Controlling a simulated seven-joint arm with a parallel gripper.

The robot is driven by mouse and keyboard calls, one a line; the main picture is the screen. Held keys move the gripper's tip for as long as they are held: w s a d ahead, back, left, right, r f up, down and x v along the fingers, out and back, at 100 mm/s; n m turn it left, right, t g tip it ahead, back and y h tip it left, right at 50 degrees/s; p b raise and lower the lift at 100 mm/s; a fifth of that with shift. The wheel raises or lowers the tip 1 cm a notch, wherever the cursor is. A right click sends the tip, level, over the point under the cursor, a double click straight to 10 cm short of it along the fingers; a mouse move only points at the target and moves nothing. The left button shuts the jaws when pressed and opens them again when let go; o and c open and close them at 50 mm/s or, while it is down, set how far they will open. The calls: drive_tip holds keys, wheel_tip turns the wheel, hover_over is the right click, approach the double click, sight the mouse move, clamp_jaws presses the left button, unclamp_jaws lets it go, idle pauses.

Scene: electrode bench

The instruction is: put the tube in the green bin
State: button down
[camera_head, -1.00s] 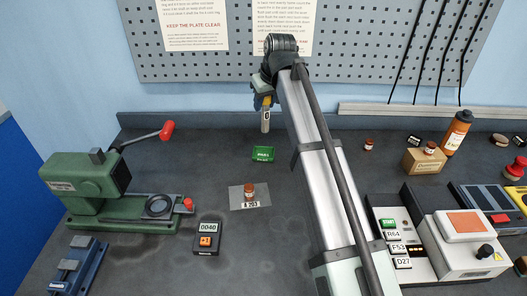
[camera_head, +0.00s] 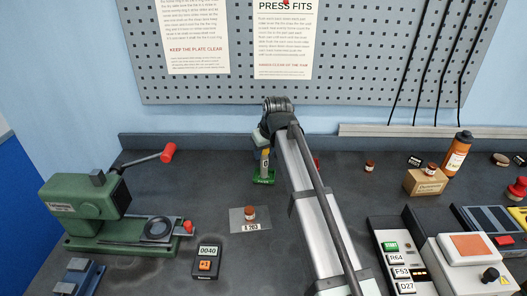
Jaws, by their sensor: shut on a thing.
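The tube (camera_head: 265,163) is a small pale upright piece with a dark mark, at the back middle of the bench. My gripper (camera_head: 265,153) is shut on its upper part and points down. The small green bin (camera_head: 264,181) is directly below, and the tube's lower end overlaps the bin's back part in the picture. I cannot tell whether the tube touches the bin floor. My own arm hides the area just to the right of the bin.
A green press (camera_head: 90,210) stands at left, a counter box (camera_head: 207,262) in front. A wooden block (camera_head: 425,182), an orange bottle (camera_head: 457,152) and control boxes (camera_head: 398,255) fill the right.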

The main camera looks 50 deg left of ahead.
drive_tip(key=shift+f, duration=0.1)
drive_tip(key=c, duration=0.7)
unclamp_jaws()
drive_tip(key=shift+c, duration=0.2)
drive_tip(key=v, duration=1.2)
drive_tip(key=shift+d, duration=0.1)
